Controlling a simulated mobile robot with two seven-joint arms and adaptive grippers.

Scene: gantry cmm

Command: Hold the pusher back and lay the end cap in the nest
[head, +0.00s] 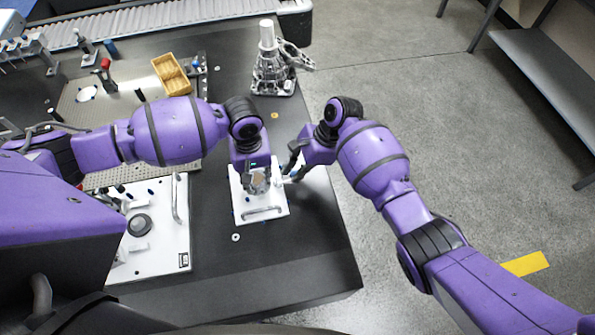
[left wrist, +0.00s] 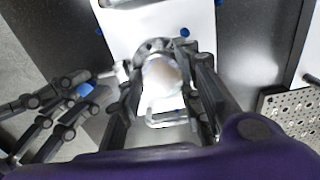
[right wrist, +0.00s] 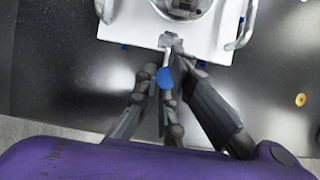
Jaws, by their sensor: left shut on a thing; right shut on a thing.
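The end cap (left wrist: 162,76) is a round, shiny metal piece between the fingers of my left gripper (left wrist: 160,90), which is shut on it. In the head view my left gripper (head: 258,178) is directly over the white fixture plate (head: 275,211). The nest is mostly hidden under the cap and fingers; I cannot tell whether the cap touches it. The pusher (right wrist: 165,76) has a blue part and a light metal head at the plate's edge. My right gripper (right wrist: 165,100) is shut on it, and it also shows from the right in the head view (head: 291,172).
A metal handle (head: 262,211) stands on the fixture plate near its front edge. A second white plate (head: 165,250) with a dark disc is at left. A metal casting (head: 270,75) and a tan tray (head: 171,74) stand farther back. Dark table is free in front.

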